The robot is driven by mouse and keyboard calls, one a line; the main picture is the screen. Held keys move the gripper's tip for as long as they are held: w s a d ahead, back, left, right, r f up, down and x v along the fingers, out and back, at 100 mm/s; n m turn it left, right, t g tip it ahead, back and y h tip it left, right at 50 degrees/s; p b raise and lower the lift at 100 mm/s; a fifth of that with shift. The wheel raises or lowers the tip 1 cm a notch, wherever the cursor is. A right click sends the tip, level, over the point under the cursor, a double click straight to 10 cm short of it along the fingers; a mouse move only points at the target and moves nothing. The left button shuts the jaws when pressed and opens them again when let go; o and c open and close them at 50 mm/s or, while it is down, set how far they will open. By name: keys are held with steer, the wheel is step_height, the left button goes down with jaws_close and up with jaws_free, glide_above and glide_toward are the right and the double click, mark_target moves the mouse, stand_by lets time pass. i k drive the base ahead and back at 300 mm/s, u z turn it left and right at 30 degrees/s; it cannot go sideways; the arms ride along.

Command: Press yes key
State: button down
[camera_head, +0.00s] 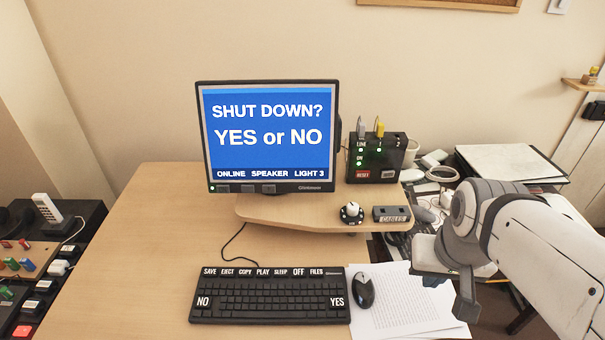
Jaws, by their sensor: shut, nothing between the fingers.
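The black keyboard (270,307) lies on the wooden desk in front of the monitor. Its YES key (337,302) is a large black key with white lettering at the right end. A NO key (203,302) sits at the left end. The monitor (268,137) shows "SHUT DOWN? YES or NO" on blue. My gripper (466,308) is shut and empty, at the right over the papers, well to the right of the YES key and apart from it. My wrist hides part of the desk's right side.
A black mouse (364,291) and white papers (405,305) lie between the keyboard and my gripper. A wooden shelf (290,212) holds a small knob device (352,212) and a cables box (391,214). A black box with a RESET label (376,160) stands behind. The desk left of the keyboard is clear.

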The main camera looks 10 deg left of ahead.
mark_target(335, 302)
steer(key=u, duration=1.1)
steer(key=k, duration=0.95)
steer(key=z, duration=0.25)
steer(key=i, duration=0.95)
